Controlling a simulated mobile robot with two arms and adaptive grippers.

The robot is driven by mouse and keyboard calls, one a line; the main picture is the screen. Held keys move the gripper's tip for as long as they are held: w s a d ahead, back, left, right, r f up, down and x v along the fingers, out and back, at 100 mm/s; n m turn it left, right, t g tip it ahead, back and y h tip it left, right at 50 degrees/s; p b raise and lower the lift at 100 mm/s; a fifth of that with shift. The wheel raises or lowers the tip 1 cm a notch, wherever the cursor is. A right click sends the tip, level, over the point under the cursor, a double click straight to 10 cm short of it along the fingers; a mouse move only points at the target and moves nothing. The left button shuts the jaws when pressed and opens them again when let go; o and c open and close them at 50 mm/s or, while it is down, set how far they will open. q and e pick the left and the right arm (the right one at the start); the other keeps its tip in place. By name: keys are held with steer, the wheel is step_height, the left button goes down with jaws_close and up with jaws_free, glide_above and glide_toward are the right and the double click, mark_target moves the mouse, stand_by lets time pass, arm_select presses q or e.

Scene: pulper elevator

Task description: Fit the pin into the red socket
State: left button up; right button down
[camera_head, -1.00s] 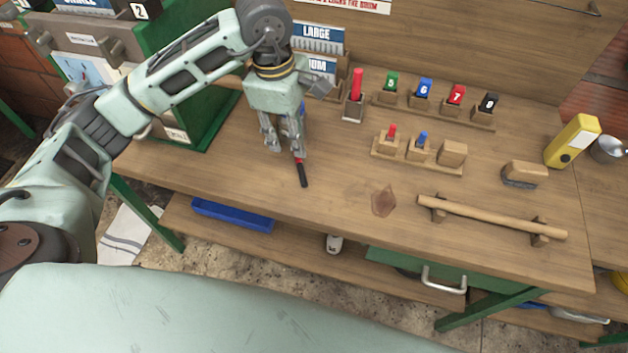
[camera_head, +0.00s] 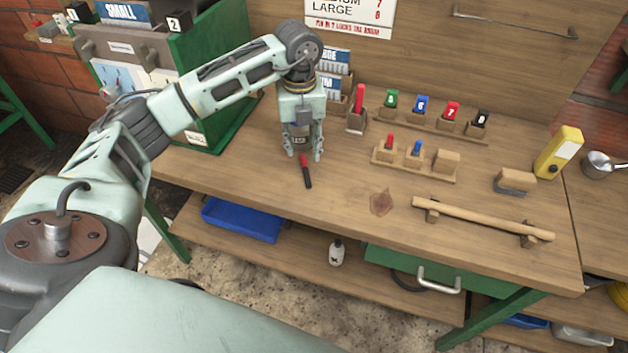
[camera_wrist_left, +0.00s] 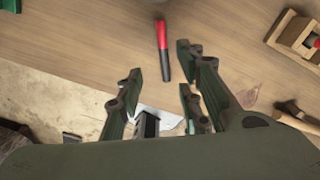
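A pin-like rod with a red end and a black end (camera_head: 306,171) lies on the wooden workbench, pointing towards the front edge. It also shows in the left wrist view (camera_wrist_left: 163,50), beyond the fingertips. My left gripper (camera_head: 304,156) points down close to the rod's red end. Its fingers are spread and empty in the wrist view (camera_wrist_left: 160,88). A red block marked 7 (camera_head: 452,110) sits in a wooden rack between a blue 6 and a black 8. I cannot tell whether it is the red socket. My right gripper is out of view.
A tall red peg (camera_head: 359,98) stands in a block behind. A low wooden rack (camera_head: 430,175) holds small red and blue pegs. A wooden bar (camera_head: 480,219), a brush (camera_head: 515,181) and a yellow device (camera_head: 558,153) stand right.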

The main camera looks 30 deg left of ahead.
mark_target(305, 169)
arm_select(q)
steer(key=f, duration=0.2)
steer(key=f+p, duration=0.1)
steer(key=f, duration=0.1)
steer(key=f+p, duration=0.1)
steer(key=f, duration=0.2)
steer(key=shift+w+d+f, duration=0.1)
steer(key=shift+w+d, duration=0.1)
steer(key=shift+w, duration=0.05)
steer(key=shift+f, duration=0.3)
steer(key=shift+c, duration=0.6)
jaws_close()
